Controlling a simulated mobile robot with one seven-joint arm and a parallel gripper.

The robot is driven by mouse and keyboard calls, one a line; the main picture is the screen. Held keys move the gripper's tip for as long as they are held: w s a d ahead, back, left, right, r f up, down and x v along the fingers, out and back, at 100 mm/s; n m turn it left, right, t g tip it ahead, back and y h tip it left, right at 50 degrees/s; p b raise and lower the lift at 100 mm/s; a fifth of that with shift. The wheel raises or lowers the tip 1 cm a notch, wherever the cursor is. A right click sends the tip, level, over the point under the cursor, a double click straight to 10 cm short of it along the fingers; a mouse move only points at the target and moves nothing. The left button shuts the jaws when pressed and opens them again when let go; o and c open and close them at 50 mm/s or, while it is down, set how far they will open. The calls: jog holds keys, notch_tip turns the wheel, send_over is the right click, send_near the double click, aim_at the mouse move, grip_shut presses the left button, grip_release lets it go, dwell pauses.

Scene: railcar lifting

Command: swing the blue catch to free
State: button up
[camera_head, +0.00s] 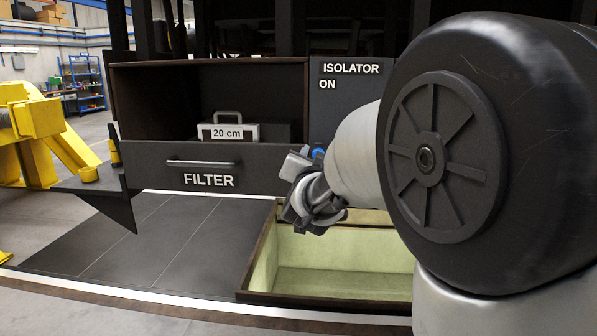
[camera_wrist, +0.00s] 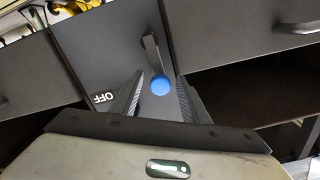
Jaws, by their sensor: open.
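A blue knob (camera_wrist: 160,85) sits at the end of a short grey lever (camera_wrist: 151,50) on a dark panel. In the head view a bit of blue (camera_head: 318,152) shows by my gripper (camera_head: 303,157), below the panel (camera_head: 350,95) marked ISOLATOR and ON. The wrist view shows an OFF label (camera_wrist: 103,97) near the knob. My gripper (camera_wrist: 159,83) is open, with the blue knob between its two fingers in that view. I cannot tell whether the fingers touch it. My arm hides much of the panel in the head view.
A FILTER drawer (camera_head: 205,166) with a bar handle is left of my gripper. Above it, a case marked 20 cm (camera_head: 228,131) stands in an open compartment. An open-topped bin (camera_head: 330,283) lies below. A dark pointed bracket (camera_head: 105,188) stands at left.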

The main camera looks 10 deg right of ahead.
jog(key=p+v, duration=0.2)
jog(key=v, duration=1.4)
jog(key=shift+s, duration=0.15)
jog(key=s+a+f+n+g+y, duration=0.5)
jog(key=a+n+y, duration=0.1)
jog(key=a+y, duration=0.15)
jog(key=s+d+f+n+g+h, duration=0.1)
jog(key=s+d+f+g, duration=0.2)
jog(key=s, duration=0.4)
jog(key=s+d+f+n+g+h, duration=0.1)
jog(key=s+d+f+g, duration=0.2)
jog(key=s, duration=0.4)
notch_tip(320, 180, up, 19)
jog(key=s+d+p, duration=0.1)
jog(key=p, duration=1.9)
jog(key=shift+s+g, duration=0.3)
jog(key=shift+s, duration=0.1)
jog(key=shift+r, duration=0.1)
